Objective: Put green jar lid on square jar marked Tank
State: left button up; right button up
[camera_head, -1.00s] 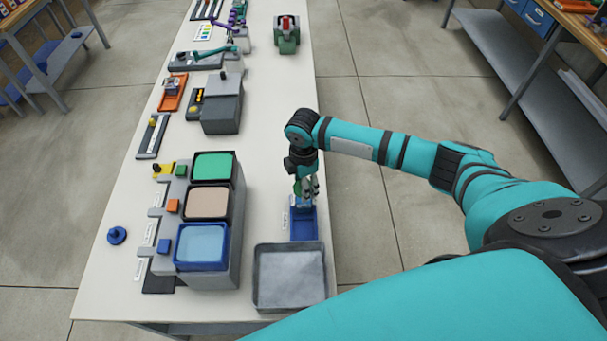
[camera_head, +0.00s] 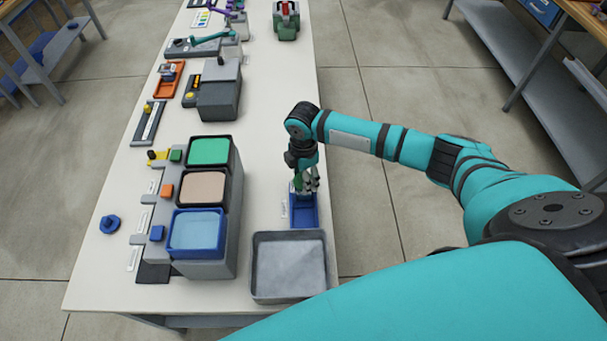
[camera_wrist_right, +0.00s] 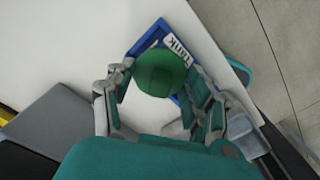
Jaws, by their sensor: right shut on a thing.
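My right gripper (camera_head: 308,184) points down over the far end of a small blue tray (camera_head: 304,223) near the table's right edge. In the right wrist view, a round dark green lid (camera_wrist_right: 161,72) sits between the fingers, and the gripper is shut on it. A white label reading "Tank" (camera_wrist_right: 176,43) shows just beyond the lid, near the blue edge (camera_wrist_right: 147,38). The lid covers what is under it, so I cannot tell the square jar's outline or whether the lid touches it. My left gripper is not in view.
A grey open bin (camera_head: 289,267) stands just in front of the blue tray. Green, tan and blue-topped tanks (camera_head: 196,234) stand to the left. A blue knob (camera_head: 109,224) lies at the left table edge. The white tabletop between the tanks and tray is clear.

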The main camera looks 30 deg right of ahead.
jog(key=shift+f, duration=0.15)
jog(key=o, duration=1)
notch_tip(320, 180, up, 7)
jog(key=p, duration=0.7)
